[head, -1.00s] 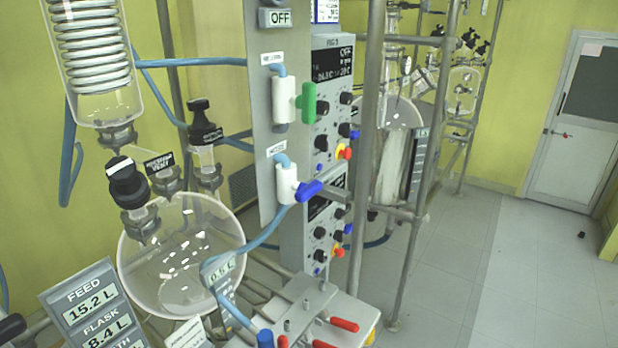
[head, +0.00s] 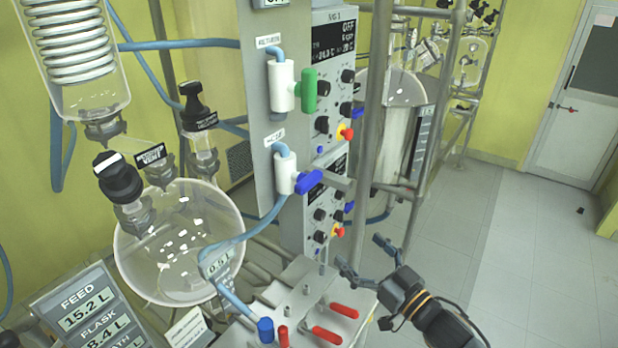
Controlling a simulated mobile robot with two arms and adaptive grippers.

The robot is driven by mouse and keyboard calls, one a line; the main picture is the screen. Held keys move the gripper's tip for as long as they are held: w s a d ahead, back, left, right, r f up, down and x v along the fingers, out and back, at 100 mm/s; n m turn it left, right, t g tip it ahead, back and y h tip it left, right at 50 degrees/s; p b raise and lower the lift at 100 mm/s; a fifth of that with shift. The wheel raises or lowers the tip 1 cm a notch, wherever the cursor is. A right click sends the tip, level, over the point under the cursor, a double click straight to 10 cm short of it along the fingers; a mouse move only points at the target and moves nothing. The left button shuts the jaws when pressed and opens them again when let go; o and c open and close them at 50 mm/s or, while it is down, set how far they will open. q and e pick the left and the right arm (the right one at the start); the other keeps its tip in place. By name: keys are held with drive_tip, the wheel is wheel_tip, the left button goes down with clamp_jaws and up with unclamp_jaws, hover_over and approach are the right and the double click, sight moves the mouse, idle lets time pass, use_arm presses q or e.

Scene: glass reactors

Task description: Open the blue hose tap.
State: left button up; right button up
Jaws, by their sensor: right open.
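A white tap body (head: 285,172) with a blue lever handle (head: 308,181) is mounted on the grey upright panel. The handle points out to the right and slightly up. A blue hose (head: 240,240) runs from this tap down to a blue fitting (head: 265,328) on the metal block below. My right gripper (head: 361,250) is open and empty, below and to the right of the blue handle, clear of it in the picture. Its two fingers point up and left. My left gripper is not in view.
A similar tap with a green handle (head: 309,91) sits above. A metal post (head: 365,150) stands close to the right of the blue handle. The round glass flask (head: 180,240) is at left. Red levers (head: 343,310) stick out from the block below. Open floor lies at right.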

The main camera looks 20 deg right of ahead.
sight(314, 184)
wheel_tip(314, 184, up, 8)
drive_tip(key=s+n+y, duration=0.1)
drive_tip(key=n+y, duration=0.3)
drive_tip(key=y, duration=0.3)
drive_tip(key=p+x, duration=0.1)
drive_tip(key=x, duration=0.3)
drive_tip(key=p+x, duration=0.2)
drive_tip(key=x, duration=0.2)
drive_tip(key=p+x, duration=0.2)
drive_tip(key=x, duration=0.3)
drive_tip(key=shift+s+a+r, duration=0.1)
drive_tip(key=shift+s+a, duration=0.2)
drive_tip(key=shift+a, duration=0.05)
drive_tip(key=shift+w+a, duration=0.3)
drive_tip(key=shift+w, duration=0.1)
drive_tip(key=shift+n, duration=0.3)
drive_tip(key=c, duration=1.2)
